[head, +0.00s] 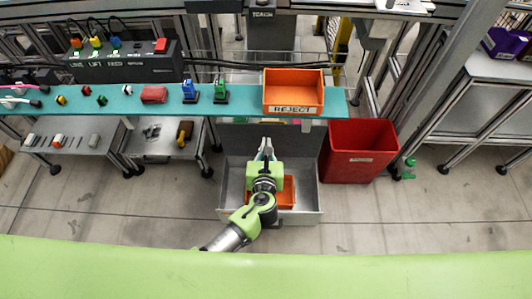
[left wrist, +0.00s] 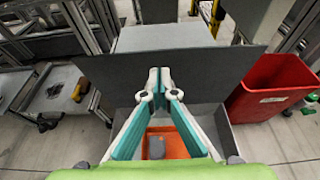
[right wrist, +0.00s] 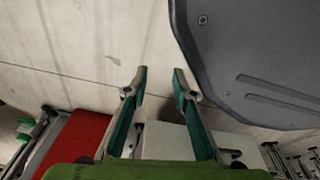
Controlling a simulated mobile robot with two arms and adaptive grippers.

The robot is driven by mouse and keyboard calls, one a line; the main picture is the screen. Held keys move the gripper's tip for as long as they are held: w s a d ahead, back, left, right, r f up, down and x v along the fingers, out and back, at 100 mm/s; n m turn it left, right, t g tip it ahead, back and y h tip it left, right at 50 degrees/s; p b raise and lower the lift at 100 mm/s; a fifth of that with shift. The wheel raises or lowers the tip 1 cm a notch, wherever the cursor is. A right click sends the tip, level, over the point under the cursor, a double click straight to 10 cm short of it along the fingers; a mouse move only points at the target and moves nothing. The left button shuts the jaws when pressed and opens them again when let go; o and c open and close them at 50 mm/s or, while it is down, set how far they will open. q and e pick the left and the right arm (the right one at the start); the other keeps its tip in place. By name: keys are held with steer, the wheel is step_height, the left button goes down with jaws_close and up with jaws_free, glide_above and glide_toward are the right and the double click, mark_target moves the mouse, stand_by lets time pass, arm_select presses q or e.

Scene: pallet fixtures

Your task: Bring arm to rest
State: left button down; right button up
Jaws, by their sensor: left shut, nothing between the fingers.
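My left gripper (head: 266,148) reaches out over a grey open box (head: 308,214) below the teal shelf. In the left wrist view its fingertips (left wrist: 159,78) meet and hold nothing. Under it an orange tray (left wrist: 172,138) lies in the grey box with a grey item (left wrist: 156,148) in it. The arm partly hides the tray in the head view. My right gripper (right wrist: 160,72) shows only in the right wrist view. Its fingertips are apart and the space between them is empty, over pale floor.
The teal shelf (head: 345,102) carries an orange REJECT bin (head: 293,90) and several small coloured parts. A red bin (head: 358,150) stands right of the grey box. Low grey carts (head: 70,136) stand at left. The near floor (head: 110,205) is clear.

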arm_select(q)
steer(key=shift+v, duration=2.2)
